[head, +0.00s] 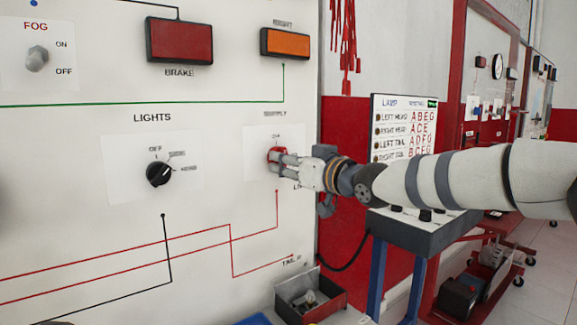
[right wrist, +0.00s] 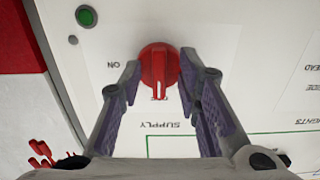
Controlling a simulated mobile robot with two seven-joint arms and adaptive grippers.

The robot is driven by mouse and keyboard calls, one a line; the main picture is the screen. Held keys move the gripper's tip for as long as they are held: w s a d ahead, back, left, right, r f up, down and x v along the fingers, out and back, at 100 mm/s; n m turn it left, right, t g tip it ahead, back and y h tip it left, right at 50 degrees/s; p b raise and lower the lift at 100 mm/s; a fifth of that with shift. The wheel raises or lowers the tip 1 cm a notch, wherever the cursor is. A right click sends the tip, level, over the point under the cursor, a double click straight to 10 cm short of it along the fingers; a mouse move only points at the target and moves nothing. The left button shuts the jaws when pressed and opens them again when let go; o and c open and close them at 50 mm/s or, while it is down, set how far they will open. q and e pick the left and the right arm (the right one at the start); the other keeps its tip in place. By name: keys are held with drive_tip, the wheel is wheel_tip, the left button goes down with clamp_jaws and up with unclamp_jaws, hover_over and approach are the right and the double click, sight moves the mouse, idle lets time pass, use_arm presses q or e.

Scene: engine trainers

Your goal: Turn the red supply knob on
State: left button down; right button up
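The red supply knob (head: 275,156) is on the white panel under the SUPPLY label. In the right wrist view, which is upside down, the knob (right wrist: 158,66) sits between the fingertips of my right gripper (right wrist: 160,72). Its pale pointer line faces the partly covered label on the SUPPLY side, which looks like OFF. The ON label (right wrist: 113,64) is to the left there. The fingers are spread on either side of the knob, with narrow gaps showing. In the head view my right gripper (head: 284,160) covers part of the knob. My left gripper is not in view.
A black LIGHTS knob (head: 159,174) is left of the supply knob, and a FOG toggle (head: 37,58) is at upper left. A small open tray (head: 310,298) is below. A lamp chart (head: 403,128) stands at right. A green button (right wrist: 86,16) shows in the wrist view.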

drive_tip(key=shift+r, duration=0.25)
clamp_jaws()
drive_tip(key=shift+f, duration=0.15)
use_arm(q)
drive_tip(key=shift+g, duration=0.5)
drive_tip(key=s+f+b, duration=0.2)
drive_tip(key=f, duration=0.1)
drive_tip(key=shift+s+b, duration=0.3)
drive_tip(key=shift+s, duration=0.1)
use_arm(e)
drive_tip(key=m, duration=1.7)
drive_tip(key=shift+f+m, duration=0.1)
drive_tip(key=shift+m, duration=0.5)
unclamp_jaws()
